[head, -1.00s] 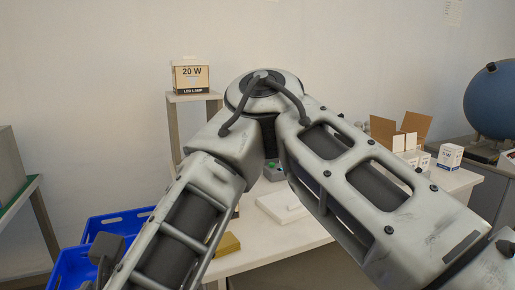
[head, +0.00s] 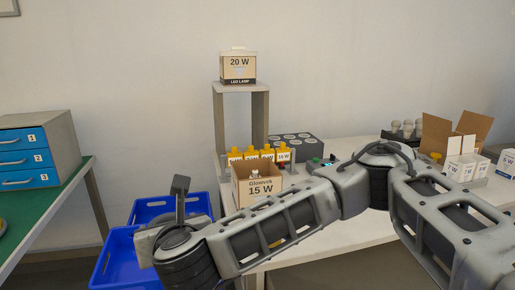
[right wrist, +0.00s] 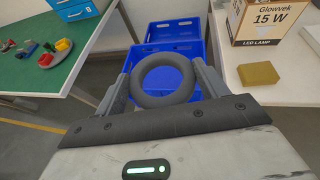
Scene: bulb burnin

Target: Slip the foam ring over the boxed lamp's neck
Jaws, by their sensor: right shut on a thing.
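The dark grey foam ring (right wrist: 162,99) sits between the fingers of my right gripper (right wrist: 163,77) in the right wrist view. The fingers press on its left and right sides, and its hole faces the camera. The box also shows in the right wrist view (right wrist: 262,22). My left gripper is out of view.
Blue crates (head: 122,250) stand on the floor left of the white table (head: 350,232). A yellow block (right wrist: 258,74) lies near the box. Yellow packs (head: 235,157) and a stand with a 20 W box (head: 238,68) are behind. A green bench (head: 55,192) is at left.

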